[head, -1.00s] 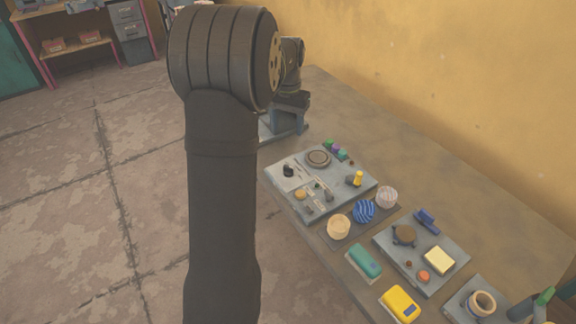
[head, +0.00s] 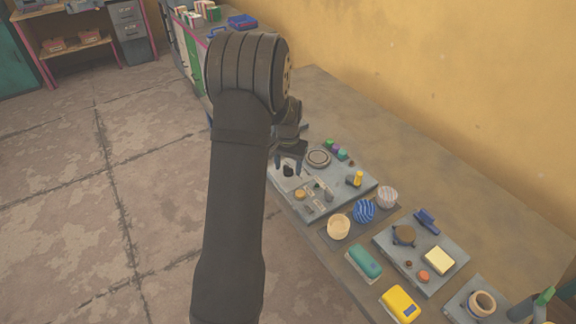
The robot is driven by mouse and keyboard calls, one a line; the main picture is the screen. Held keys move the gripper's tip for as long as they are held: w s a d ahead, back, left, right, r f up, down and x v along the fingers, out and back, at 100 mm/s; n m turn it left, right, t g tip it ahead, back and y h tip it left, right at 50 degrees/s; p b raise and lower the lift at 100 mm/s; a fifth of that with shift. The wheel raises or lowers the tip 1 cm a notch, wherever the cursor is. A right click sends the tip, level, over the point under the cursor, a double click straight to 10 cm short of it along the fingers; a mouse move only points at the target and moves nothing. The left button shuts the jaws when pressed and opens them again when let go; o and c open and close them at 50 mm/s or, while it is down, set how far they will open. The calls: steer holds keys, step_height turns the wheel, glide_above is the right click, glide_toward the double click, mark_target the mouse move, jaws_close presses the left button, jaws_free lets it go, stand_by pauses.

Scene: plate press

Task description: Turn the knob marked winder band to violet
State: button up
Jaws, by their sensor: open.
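A grey control panel (head: 338,195) lies on the bench, right of my arm. It carries a black knob (head: 288,171) near its left corner, a round ringed dial (head: 318,157), a yellow lever-like part (head: 358,178) and a tan round part (head: 300,194). Pale label strips show on it, but their lettering is too small to read, so I cannot tell which part is marked winder band. My gripper (head: 289,160) is open, pointing down at the panel's left corner, close to the black knob. I cannot tell whether it touches it. My arm hides part of that corner.
Green and purple pieces (head: 336,149) stand at the panel's far edge. The bench along the wall is clear.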

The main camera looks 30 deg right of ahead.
steer(key=shift+c, duration=0.2)
steer(key=c, duration=0.9)
steer(key=shift+c, duration=0.2)
steer(key=shift+n, duration=0.3)
steer(key=n, duration=0.5)
steer(key=shift+d, duration=0.1)
steer(key=n, duration=0.5)
steer(key=shift+s+d, duration=0.1)
steer(key=o, duration=1)
